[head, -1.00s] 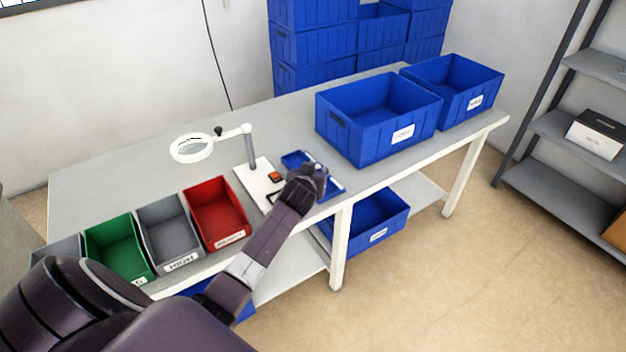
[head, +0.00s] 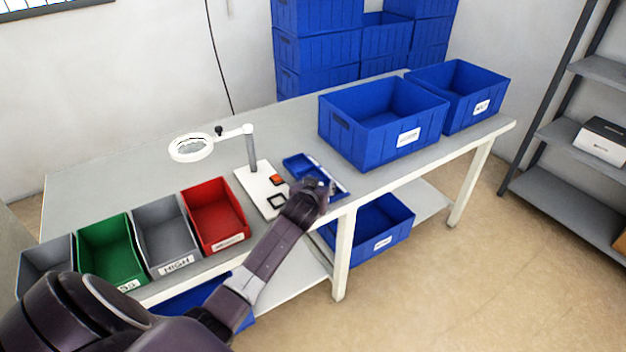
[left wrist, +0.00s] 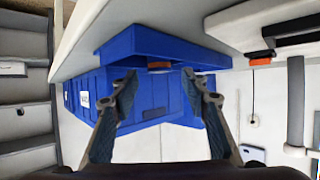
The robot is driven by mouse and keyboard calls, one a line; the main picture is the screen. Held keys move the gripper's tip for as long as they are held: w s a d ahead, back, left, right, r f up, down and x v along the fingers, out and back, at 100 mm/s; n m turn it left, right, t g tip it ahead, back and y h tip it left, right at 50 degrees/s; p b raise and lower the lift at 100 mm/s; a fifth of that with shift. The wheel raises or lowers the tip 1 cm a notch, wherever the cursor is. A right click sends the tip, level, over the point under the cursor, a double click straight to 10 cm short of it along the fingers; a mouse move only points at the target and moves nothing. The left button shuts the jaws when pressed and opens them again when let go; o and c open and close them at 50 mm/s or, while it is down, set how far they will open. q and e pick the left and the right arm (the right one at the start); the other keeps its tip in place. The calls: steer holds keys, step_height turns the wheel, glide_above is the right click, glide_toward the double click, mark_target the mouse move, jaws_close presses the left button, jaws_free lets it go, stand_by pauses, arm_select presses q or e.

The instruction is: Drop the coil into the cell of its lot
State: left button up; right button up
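My left gripper (head: 318,188) is at the near side of a small blue tray (head: 298,164) on the table, and covers part of it. In the left wrist view my left gripper (left wrist: 160,75) has its two fingers well apart, with the blue tray (left wrist: 170,42) just beyond the tips. A small copper-brown piece (left wrist: 159,66), perhaps the coil, shows at the tray's edge between the fingertips, with no finger visibly touching it. The coil cannot be made out in the head view. My right gripper is not in view.
A white board (head: 256,178) with an orange square and a magnifier lamp (head: 190,147) stand left of the tray. A red bin (head: 217,215), a grey HIGH bin (head: 166,233), a green bin (head: 112,252) and another grey bin line the front. Large blue crates (head: 384,125) stand right.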

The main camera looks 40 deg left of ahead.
arm_select(q)
steer(key=v, duration=1.2)
stand_by(0.4)
